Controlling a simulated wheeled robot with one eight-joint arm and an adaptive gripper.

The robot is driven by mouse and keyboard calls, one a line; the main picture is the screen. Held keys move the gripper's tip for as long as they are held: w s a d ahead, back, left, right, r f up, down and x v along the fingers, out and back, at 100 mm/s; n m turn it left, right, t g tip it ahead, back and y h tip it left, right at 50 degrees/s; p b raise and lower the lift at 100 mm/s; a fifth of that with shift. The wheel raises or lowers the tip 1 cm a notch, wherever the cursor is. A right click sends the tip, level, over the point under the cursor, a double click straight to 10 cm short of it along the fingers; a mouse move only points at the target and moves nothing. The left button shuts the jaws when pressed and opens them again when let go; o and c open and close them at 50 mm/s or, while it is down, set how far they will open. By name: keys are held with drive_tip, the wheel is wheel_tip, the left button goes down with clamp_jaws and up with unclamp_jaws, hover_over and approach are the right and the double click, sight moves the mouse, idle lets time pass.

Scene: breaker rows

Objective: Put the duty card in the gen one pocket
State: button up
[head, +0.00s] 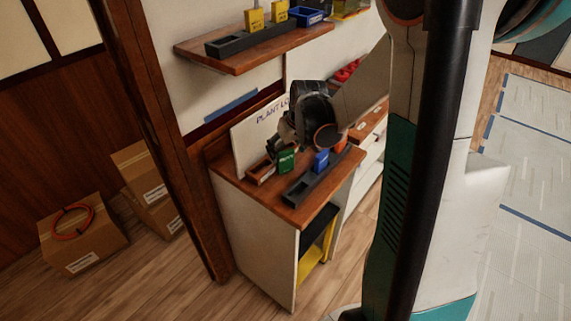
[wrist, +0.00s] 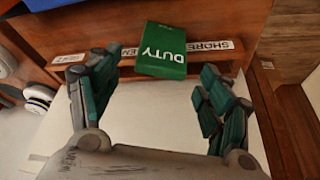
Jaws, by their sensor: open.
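The green duty card (head: 287,162) stands on the wooden cabinet top in the head view, by a reddish-brown holder (head: 261,174). In the wrist view the card (wrist: 163,50) shows the word DUTY and lies just beyond the fingertips, in the gap between them. My gripper (wrist: 157,88) is open, with one finger on each side and nothing held. In the head view my gripper (head: 285,138) is above and behind the card, partly dark. A label ending in "EN" is partly covered beside the card; a "SHORE" label (wrist: 211,46) is right of it. I cannot tell which pocket is gen one.
A dark grey holder (head: 298,191) with a blue card (head: 321,160) stands at the cabinet's front. A wall shelf (head: 237,67) above bears another dark holder, yellow cards (head: 254,20) and a blue bin (head: 306,17). A wooden post (head: 190,185) stands left of the cabinet.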

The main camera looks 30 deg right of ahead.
sight(286, 152)
drive_tip(key=b+x, duration=0.1)
drive_tip(key=x, duration=0.2)
drive_tip(key=shift+f, duration=0.3)
drive_tip(key=shift+s+r, duration=0.1)
drive_tip(key=c, duration=1.2)
